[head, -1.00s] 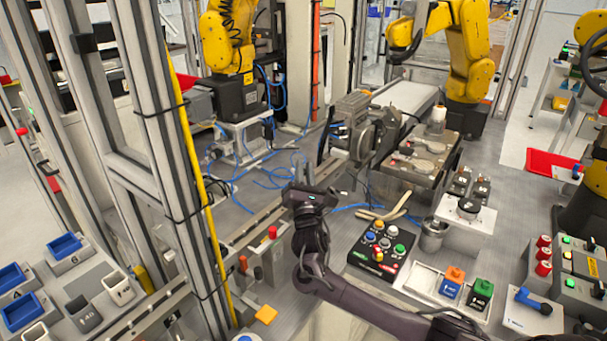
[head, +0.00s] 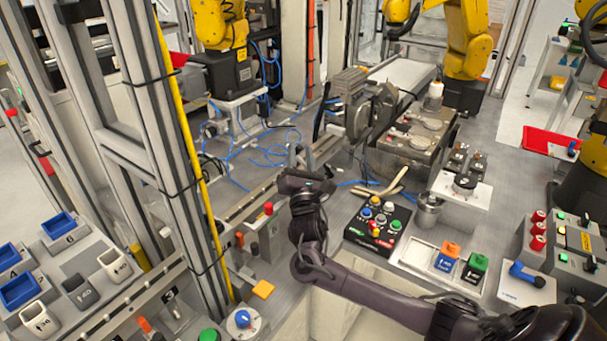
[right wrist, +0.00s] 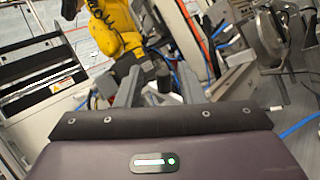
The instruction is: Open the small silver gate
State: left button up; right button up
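My right gripper (head: 300,155) reaches over the bench and points away from the camera. In the right wrist view its two fingers (right wrist: 160,85) stand apart with a gap between them. No held object can be made out. An upright silver metal assembly with a round disc (head: 364,118) stands on the bench to the right of the fingertips, apart from them. It also shows at the upper right of the right wrist view (right wrist: 287,35). I cannot tell which silver part is the gate. My left gripper is out of view.
A black button box (head: 376,226) and a metal cup (head: 428,210) lie right of my right arm. A metal post with a yellow strip (head: 187,130) rises on the left. Blue cables (head: 262,155) lie on the bench beyond the gripper. A yellow robot arm (head: 222,25) stands behind.

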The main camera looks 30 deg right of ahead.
jog(key=s+a+b, duration=0.1)
jog(key=s+a, duration=0.3)
jog(key=s, duration=0.5)
jog(key=shift+a, duration=0.4)
